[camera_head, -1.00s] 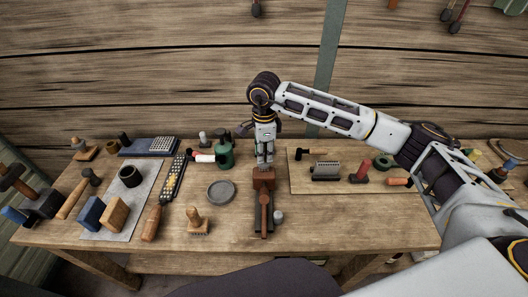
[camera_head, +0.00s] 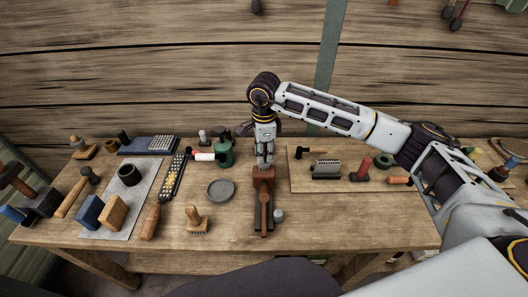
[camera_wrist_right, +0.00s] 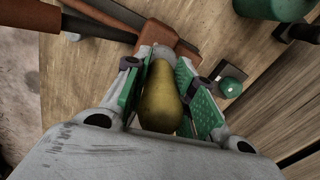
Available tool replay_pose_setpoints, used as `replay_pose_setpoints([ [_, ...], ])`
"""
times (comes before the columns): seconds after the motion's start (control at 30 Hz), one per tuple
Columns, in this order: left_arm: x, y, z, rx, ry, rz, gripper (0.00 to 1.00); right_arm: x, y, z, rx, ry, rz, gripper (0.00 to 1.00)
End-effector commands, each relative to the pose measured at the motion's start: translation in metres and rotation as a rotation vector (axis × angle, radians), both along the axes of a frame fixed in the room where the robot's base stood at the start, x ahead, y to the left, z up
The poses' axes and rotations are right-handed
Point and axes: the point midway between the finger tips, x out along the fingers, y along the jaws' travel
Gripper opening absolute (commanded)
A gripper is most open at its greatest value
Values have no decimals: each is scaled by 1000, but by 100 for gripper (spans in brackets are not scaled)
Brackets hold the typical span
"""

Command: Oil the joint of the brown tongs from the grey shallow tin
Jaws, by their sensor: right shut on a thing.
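The brown tongs (camera_head: 265,208) lie on a dark block at the middle front of the table, with a broad brown head at the far end. They also show at the top of the right wrist view (camera_wrist_right: 175,38). The grey shallow tin (camera_head: 221,190) sits to their left. My right gripper (camera_head: 264,161) points down just above the far end of the tongs. It is shut on a yellow-olive, pear-shaped handle (camera_wrist_right: 160,100), whose narrow grey end is at the brown head; whether they touch I cannot tell. My left gripper is not in view.
A green bottle (camera_head: 225,154) stands close left of my right gripper. A small grey cylinder (camera_head: 278,215) stands right of the tongs. A wooden brush (camera_head: 197,220) is at front left. A board (camera_head: 340,184) with several tools lies to the right. The front right table is clear.

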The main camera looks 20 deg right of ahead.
Motion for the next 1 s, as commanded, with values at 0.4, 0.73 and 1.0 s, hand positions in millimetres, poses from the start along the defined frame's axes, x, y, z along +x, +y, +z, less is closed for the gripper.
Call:
replay_pose_setpoints([
  [0.4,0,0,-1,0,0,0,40,-9,2,1,0,-1,-1,0],
  [0.73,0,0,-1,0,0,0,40,-21,6,2,0,-1,0,0],
  [1.0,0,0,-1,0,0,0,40,-23,7,2,0,-1,0,0],
])
